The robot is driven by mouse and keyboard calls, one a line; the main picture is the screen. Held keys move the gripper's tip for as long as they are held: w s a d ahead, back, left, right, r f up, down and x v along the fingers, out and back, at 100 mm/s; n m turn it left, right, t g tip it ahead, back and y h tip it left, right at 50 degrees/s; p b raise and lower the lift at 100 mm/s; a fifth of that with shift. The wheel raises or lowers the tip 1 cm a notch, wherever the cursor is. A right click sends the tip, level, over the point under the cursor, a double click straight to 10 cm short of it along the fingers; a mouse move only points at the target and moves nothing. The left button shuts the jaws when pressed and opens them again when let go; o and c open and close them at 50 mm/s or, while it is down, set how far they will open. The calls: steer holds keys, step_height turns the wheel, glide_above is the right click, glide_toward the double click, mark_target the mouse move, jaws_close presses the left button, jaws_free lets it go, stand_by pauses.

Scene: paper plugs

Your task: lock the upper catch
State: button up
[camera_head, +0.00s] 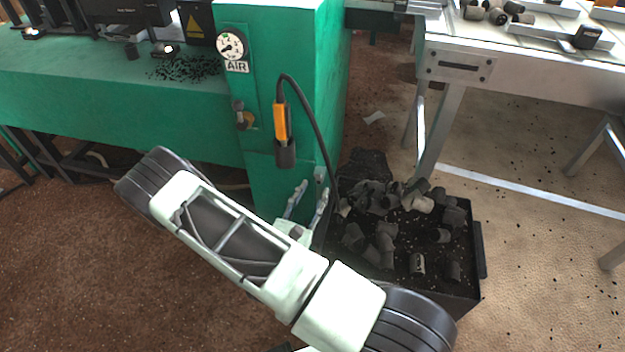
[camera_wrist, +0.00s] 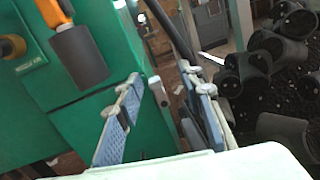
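A small metal piece (camera_wrist: 158,91) sits at the edge of the green cabinet (camera_wrist: 125,40), between my fingers in the wrist view. It looks like part of a catch, but I cannot tell whether it is locked or whether it is the upper one. In the head view a small grey piece (camera_head: 320,173) shows on the cabinet's right edge. My gripper (camera_head: 308,195) is low by the cabinet's front right corner. In the wrist view my gripper (camera_wrist: 154,82) is open, its two blue-grey padded fingers apart with nothing held. Contact with the metal piece cannot be told.
An orange-and-black air nozzle (camera_head: 283,128) hangs on the cabinet with its black hose (camera_head: 318,130) looping beside my gripper. A brass knob (camera_head: 243,117) and an AIR gauge (camera_head: 231,46) are above. A black bin (camera_head: 478,250) of dark plugs stands at right.

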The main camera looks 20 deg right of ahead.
mark_target(317, 175)
steer(key=w+d+f+n, duration=0.1)
steer(key=w, duration=0.1)
steer(key=w+d+f+y+b, duration=0.1)
steer(key=w+d, duration=0.1)
steer(key=w, duration=0.1)
steer(key=w+d+f+n+t+y+b, duration=0.1)
steer(key=w, duration=0.2)
steer(key=shift+w+d+f+n, duration=0.2)
steer(key=shift+d+n, duration=0.05)
steer(key=shift+n, duration=0.05)
jaws_close()
